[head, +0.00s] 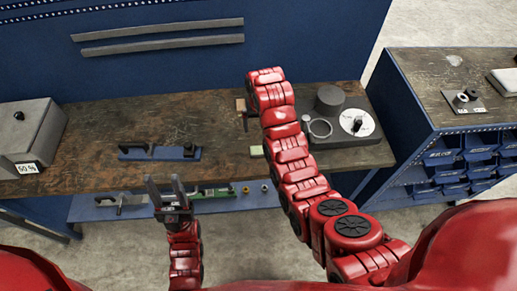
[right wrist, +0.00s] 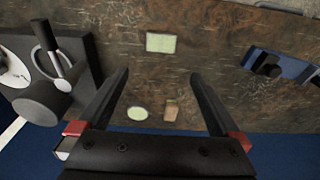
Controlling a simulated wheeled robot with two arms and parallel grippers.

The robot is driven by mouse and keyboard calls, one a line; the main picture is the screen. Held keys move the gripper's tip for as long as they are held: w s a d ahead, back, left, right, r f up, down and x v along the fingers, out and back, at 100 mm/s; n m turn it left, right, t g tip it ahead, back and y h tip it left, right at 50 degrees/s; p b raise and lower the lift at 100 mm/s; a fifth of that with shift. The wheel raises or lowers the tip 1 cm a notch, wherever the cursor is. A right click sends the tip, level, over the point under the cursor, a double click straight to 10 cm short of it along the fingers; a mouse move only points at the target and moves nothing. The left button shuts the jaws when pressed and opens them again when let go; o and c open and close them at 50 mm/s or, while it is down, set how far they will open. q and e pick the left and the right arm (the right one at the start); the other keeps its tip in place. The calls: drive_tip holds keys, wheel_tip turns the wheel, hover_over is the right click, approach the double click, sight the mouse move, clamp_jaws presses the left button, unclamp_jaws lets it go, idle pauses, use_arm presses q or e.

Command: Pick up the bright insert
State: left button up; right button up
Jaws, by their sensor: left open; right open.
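In the right wrist view, a pale green-white round disc (right wrist: 137,113) lies flat on the worktop, beside a small brown block (right wrist: 171,110). A pale green rectangle (right wrist: 160,43) lies apart from them. I cannot tell for sure which pale piece is the bright insert. My right gripper (right wrist: 161,78) is open and empty above the bench, with the disc and block showing between its fingers. In the head view my right arm hides the disc; the rectangle (head: 256,151) shows beside the arm. My left gripper (head: 166,188) is open and empty, near the bench's front edge.
A grey base with a dark cylinder (head: 330,99) and a white dial (head: 357,122) stands right of my right arm. A blue rack (head: 160,153) lies left of it on the worktop (head: 110,110). A grey box (head: 30,135) stands far left. The worktop's middle is mostly clear.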

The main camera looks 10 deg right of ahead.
drive_tip(key=b, duration=1.2)
hover_over(259, 150)
drive_tip(key=f, duration=1)
drive_tip(key=shift+s+f, duration=0.35)
drive_tip(key=shift+w+f+p, duration=0.1)
drive_tip(key=shift+f+p, duration=0.4)
drive_tip(key=shift+p, duration=0.7)
drive_tip(key=shift+f+p, duration=0.45)
drive_tip(key=shift+p, duration=0.1)
wheel_tip(259, 150, down, 3)
drive_tip(key=shift+w+a+p, duration=0.1)
drive_tip(key=shift+p, duration=0.85)
drive_tip(key=shift+f, duration=0.9)
drive_tip(key=shift+w, duration=0.1)
clamp_jaws()
